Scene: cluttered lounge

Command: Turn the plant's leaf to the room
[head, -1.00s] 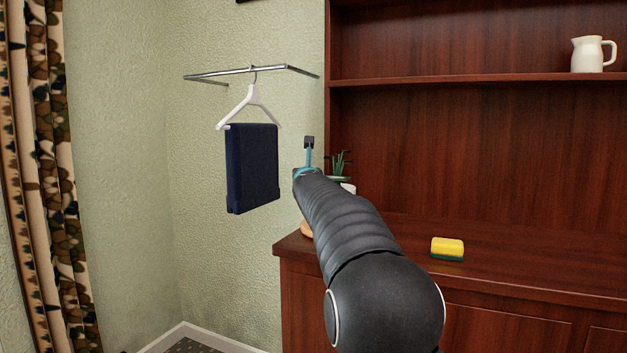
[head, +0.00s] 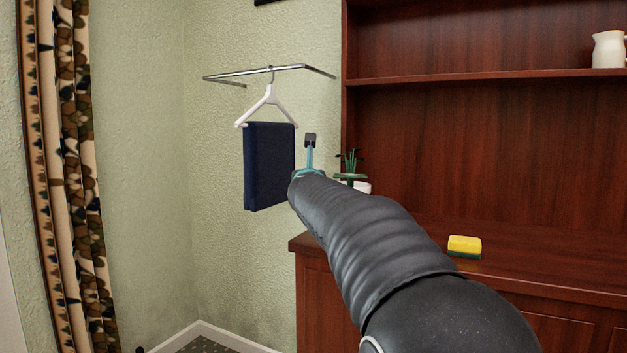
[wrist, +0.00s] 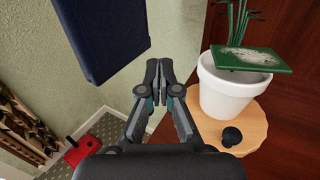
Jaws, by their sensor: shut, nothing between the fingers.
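The plant stands in a white pot (wrist: 226,92) at the right of the wrist view. Narrow green stems (wrist: 238,18) rise from it. A broad, flat green leaf (wrist: 248,59) with a pale patch lies over the pot's rim. The pot stands on a round pale wooden disc (wrist: 257,128) with a black knob (wrist: 232,137) near its edge. In the head view the plant (head: 350,160) is partly behind my arm. My gripper (wrist: 158,72) is shut and empty, left of the pot and apart from it. It also shows in the head view (head: 310,140).
A dark blue cloth (head: 268,165) on a white hanger (head: 268,95) hangs from a metal rail, left of my gripper. A yellow and green sponge (head: 464,246) lies on the cabinet top; a white jug (head: 608,50) stands on the shelf. A red object (wrist: 96,135) is low at left.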

